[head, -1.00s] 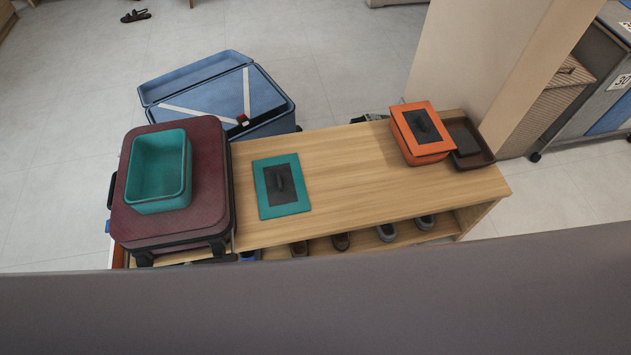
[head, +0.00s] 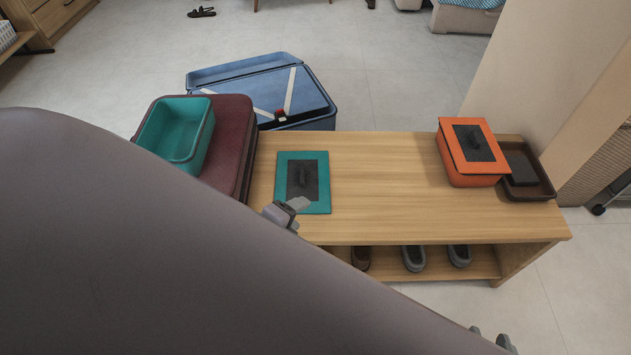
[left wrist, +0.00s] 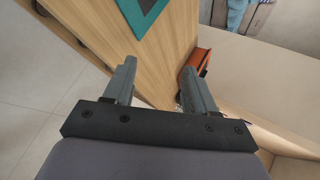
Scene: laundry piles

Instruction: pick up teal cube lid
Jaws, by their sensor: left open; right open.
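The teal cube lid (head: 302,180) lies flat on the wooden bench, a teal square with a dark centre panel and a dark handle. Part of it shows at the top edge of the left wrist view (left wrist: 142,27). My left gripper (head: 288,210) appears at the lid's near edge in the head view, partly hidden by my arm. In the left wrist view its fingers (left wrist: 160,68) are apart with nothing between them. My right gripper (head: 492,338) shows only as grey tips at the bottom of the head view, away from the lid. The open teal box (head: 178,130) sits on the maroon suitcase.
The bench top (head: 385,180) is clear between the lid and the orange lidded box (head: 470,150). A dark tray (head: 530,180) stands beside that box. The maroon suitcase (head: 232,130) borders the bench on the left. A blue case (head: 315,118) stands behind. Shoes (head: 413,257) are below.

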